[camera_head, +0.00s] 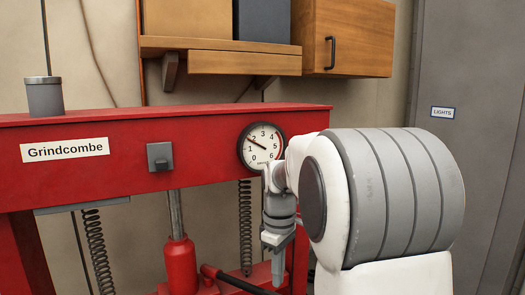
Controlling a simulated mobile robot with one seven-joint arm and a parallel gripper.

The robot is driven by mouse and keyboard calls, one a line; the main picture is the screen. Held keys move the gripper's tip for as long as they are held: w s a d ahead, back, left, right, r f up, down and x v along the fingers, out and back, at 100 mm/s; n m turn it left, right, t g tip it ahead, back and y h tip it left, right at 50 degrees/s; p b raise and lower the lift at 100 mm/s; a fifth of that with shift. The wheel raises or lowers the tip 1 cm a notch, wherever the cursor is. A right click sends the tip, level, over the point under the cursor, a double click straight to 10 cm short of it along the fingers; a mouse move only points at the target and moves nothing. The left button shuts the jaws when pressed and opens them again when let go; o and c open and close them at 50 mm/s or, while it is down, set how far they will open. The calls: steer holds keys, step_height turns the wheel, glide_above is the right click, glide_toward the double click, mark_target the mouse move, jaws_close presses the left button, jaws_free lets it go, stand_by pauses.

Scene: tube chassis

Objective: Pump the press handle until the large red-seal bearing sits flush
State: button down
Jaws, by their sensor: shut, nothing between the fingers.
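The red jack (179,262) stands left of the handle. The large red-seal bearing is not in view.
The red press crossbeam (110,130) spans the left and middle. A round gauge (257,158) on it reads between 1 and 2. Springs (245,225) hang below the beam. A wooden shelf (220,62) and cabinet (350,38) are above. My arm fills the right.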

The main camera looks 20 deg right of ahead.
steer(key=shift+f, duration=0.1)
stand_by(0.3)
steer(key=shift+f+b, duration=4.7)
steer(key=shift+f, duration=2)
step_height(320, 180, up, 13)
steer(key=p, duration=1)
steer(key=shift+r+p, duration=0.15)
steer(key=shift+p, duration=0.15)
step_height(320, 180, up, 3)
steer(key=shift+p, duration=0.8)
steer(key=shift+r, duration=0.95)
steer(key=shift+b, duration=0.3)
